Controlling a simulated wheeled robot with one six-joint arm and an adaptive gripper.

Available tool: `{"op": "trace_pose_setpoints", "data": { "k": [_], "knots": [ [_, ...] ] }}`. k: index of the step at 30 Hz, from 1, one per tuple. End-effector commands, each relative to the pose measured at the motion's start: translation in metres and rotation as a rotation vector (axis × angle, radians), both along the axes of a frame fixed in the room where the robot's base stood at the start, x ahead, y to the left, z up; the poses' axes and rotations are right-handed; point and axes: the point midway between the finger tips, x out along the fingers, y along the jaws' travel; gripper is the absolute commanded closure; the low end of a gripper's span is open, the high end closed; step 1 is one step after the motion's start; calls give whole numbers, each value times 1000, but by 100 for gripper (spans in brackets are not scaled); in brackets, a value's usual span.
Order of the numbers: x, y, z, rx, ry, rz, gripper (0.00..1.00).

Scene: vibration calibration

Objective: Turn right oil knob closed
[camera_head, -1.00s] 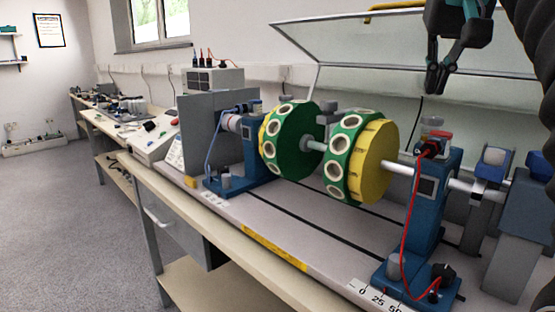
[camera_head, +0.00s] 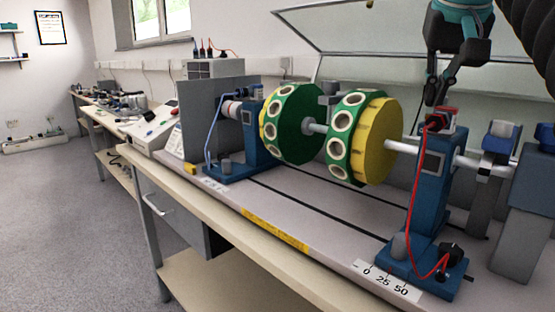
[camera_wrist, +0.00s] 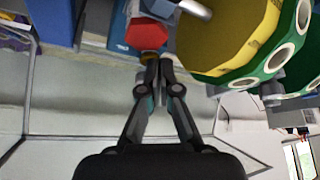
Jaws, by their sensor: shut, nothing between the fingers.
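The right blue bearing stand (camera_head: 428,190) holds the shaft beside the yellow and green disc. On its top sits a red part (camera_head: 440,115), which shows as a red block (camera_wrist: 147,35) in the wrist view. A small brass-coloured piece (camera_wrist: 148,57) shows at that block's near edge, close to my fingertips; I cannot tell whether it is the oil knob. My gripper (camera_head: 432,104) points down over the stand's top, and its fingers partly hide what is there. It is shut and empty (camera_wrist: 158,62); contact with the brass-coloured piece cannot be told.
The yellow and green disc (camera_head: 374,140) is close left of the stand. A red cable (camera_head: 413,210) hangs down the stand's front. A raised clear cover (camera_head: 345,42) is behind. A grey block (camera_head: 520,225) stands to the right. The left blue stand (camera_head: 258,145) is farther off.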

Motion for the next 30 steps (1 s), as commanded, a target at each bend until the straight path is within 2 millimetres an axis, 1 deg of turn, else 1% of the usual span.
{"op": "trace_pose_setpoints", "data": {
  "k": [16, 30],
  "knots": [
    [4, -3, 0, 0, 1, 0, 100],
    [0, -8, 2, 1, -1, -2, 100]
  ]
}}
